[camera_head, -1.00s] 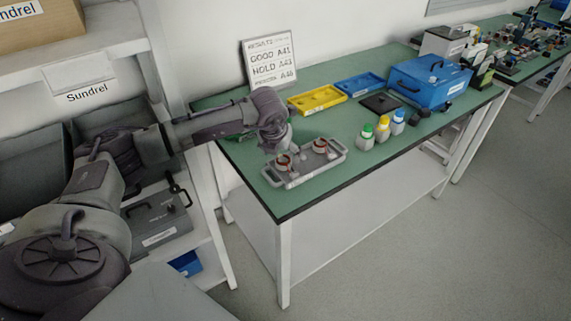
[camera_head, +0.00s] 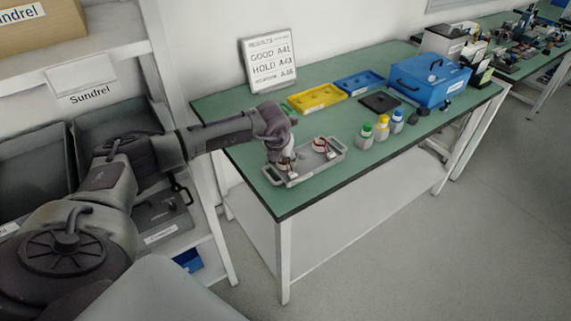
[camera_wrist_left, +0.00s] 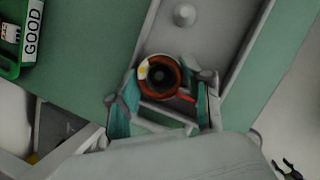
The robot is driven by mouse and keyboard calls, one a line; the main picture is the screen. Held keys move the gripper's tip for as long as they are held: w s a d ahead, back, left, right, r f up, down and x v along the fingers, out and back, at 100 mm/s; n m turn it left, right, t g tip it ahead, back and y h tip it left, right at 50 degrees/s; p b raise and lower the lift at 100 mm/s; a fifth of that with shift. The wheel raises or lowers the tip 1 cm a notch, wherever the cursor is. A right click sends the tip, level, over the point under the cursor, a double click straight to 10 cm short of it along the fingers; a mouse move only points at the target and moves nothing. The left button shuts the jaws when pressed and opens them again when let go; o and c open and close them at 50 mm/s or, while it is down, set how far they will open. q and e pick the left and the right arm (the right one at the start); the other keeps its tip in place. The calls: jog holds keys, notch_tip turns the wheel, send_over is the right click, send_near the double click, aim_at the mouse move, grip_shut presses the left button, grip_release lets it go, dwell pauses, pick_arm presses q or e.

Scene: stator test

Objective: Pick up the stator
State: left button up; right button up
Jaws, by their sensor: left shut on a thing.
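The stator (camera_wrist_left: 160,76), a round part with a red-brown ring and a dark centre, sits between the fingers of my left gripper (camera_wrist_left: 166,92) in the left wrist view. The gripper is shut on it. In the head view my left gripper (camera_head: 284,158) points down over the left part of a grey tray (camera_head: 296,181), and the held stator is mostly hidden there. I cannot tell whether it is clear of the tray. My right gripper is not in view.
Behind the tray are a yellow tray (camera_head: 316,98) and a blue tray (camera_head: 360,83). Several capped bottles (camera_head: 381,128) stand to the right, near a blue case (camera_head: 430,80). A sign (camera_head: 268,64) stands at the back. The green table (camera_head: 350,185) is clear in front.

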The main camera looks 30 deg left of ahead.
pick_arm(q)
jog(key=shift+c, duration=1.4)
jog(key=shift+r, duration=0.15)
